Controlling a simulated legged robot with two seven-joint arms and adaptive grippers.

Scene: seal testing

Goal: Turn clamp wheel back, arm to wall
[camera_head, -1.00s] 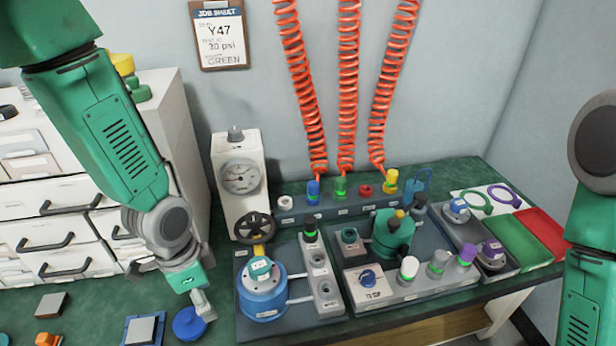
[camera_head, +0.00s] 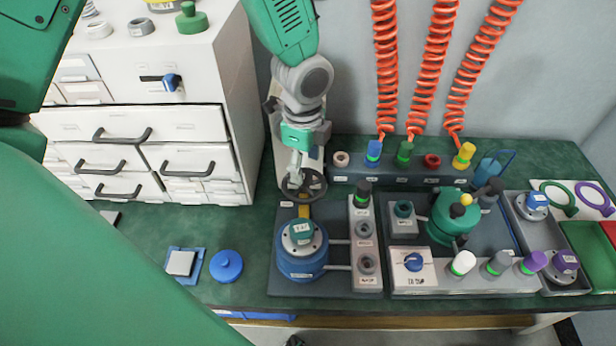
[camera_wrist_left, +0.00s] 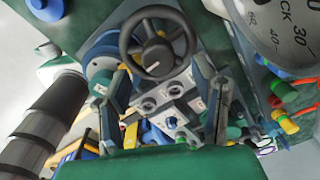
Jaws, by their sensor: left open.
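The dark clamp wheel (camera_head: 317,187) stands behind the blue round pot (camera_head: 301,262), above a yellow bracket (camera_head: 304,211). A grey lid with a teal label (camera_head: 301,235) sits on the pot. My left gripper (camera_head: 298,172) is at the wheel, pointing down and partly covering its upper left side. In the left wrist view the wheel (camera_wrist_left: 157,68) shows its full rim between and beyond the fingertips of my left gripper (camera_wrist_left: 160,72). The fingers are spread and hold nothing. Contact with the rim cannot be told. My right gripper is out of view.
White drawers (camera_head: 140,150) stand left. A port rail (camera_head: 340,178) with orange hoses runs along the back. A blue knob (camera_head: 226,266) lies on clear bench left of the pot.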

